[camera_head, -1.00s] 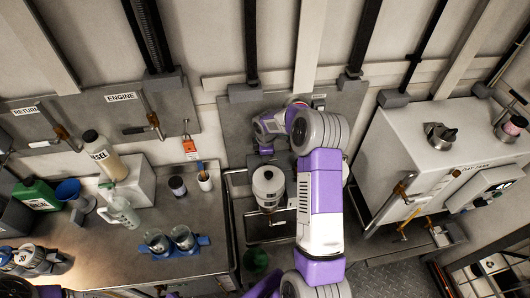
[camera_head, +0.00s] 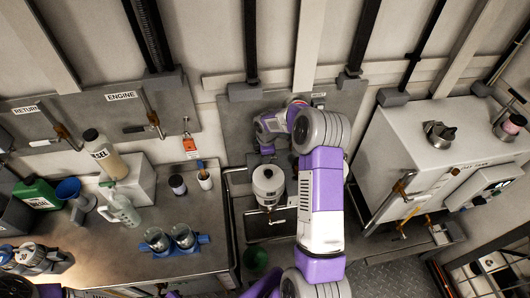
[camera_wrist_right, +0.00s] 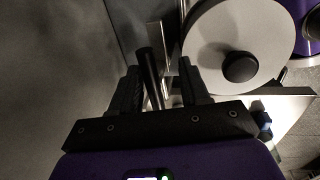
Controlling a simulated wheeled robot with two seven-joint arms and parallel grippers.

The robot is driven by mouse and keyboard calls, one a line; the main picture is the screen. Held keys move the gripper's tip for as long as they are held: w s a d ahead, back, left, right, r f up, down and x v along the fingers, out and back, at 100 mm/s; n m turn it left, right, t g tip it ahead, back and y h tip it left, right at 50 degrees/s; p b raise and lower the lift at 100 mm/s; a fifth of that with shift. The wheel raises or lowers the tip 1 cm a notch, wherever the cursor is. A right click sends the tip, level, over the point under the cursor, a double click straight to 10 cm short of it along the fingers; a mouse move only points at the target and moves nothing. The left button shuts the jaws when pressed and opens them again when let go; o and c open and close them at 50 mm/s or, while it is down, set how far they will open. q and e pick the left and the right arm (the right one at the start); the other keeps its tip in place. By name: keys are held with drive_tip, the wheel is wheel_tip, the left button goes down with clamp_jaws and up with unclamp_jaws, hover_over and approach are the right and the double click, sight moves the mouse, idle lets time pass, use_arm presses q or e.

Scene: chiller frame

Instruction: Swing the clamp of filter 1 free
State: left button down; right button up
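The filter, a white canister (camera_head: 268,184) with a dark top, hangs below the back panel in the head view. A brass and pale lever (camera_head: 276,221) shows just under it. In the right wrist view a white disc with a black knob (camera_wrist_right: 240,67) is close on the right. My right gripper (camera_wrist_right: 163,85) is open, its two dark fingers either side of a slim black rod (camera_wrist_right: 150,77), perhaps the clamp handle. The rod lies near the left finger, with a gap to the right one. In the head view the gripper's fingers are hard to make out.
A steel bench (camera_head: 130,240) at left carries bottles, a blue funnel (camera_head: 68,188) and two glass jars in a blue holder (camera_head: 180,247). A white tank (camera_head: 425,150) stands at right. My right arm fills the space between.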

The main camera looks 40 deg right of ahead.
drive_tip(key=shift+w+r, duration=0.1)
drive_tip(key=shift+r, duration=0.35)
wheel_tip(320, 180, up, 7)
drive_tip(key=s, duration=0.1)
drive_tip(key=shift+s+a+f, duration=0.2)
drive_tip(key=shift+a, duration=0.1)
drive_tip(key=shift+f, duration=0.1)
